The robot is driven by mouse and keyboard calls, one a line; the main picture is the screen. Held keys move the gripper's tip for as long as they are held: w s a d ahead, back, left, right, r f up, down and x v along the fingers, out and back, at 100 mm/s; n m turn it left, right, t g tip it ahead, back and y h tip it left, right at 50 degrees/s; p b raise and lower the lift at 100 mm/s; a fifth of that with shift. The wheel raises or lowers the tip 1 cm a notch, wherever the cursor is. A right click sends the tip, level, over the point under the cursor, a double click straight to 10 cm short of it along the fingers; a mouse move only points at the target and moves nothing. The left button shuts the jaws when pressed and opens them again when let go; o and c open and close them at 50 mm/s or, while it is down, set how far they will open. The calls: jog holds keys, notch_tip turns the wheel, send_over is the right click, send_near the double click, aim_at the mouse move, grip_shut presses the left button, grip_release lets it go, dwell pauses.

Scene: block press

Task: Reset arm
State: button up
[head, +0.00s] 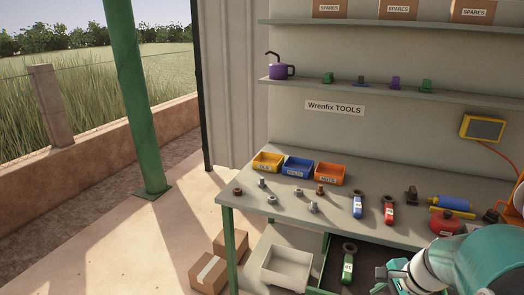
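My gripper (388,282) is at the bottom right edge of the head view, at the end of my teal and white arm. It is low, in front of the workbench (262,212), beside the open dark drawer (368,268). Its fingertips are small and partly cut off by the picture edge, so I cannot tell whether they are open or shut. A green-handled tool (347,268) with a ring end lies in the drawer, just left of my gripper.
Yellow (266,166), blue (297,171) and orange (330,178) bins stand on the bench, with several bolts and nuts before them. Blue (357,205) and red (389,211) tools lie right of these. Cardboard boxes (209,273) sit on the floor. Open floor lies left.

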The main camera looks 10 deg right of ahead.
jog(key=s+a+r+n+t+h, duration=0.1)
jog(key=s+a+r+n, duration=0.1)
jog(key=a+r+n, duration=0.4)
jog(key=s+a+r+n+t+h, duration=0.1)
jog(key=s+a+r+n, duration=0.1)
jog(key=a+r+n, duration=0.5)
jog(key=a+n, duration=0.5)
jog(key=a, duration=0.4)
jog(key=shift+d, duration=0.15)
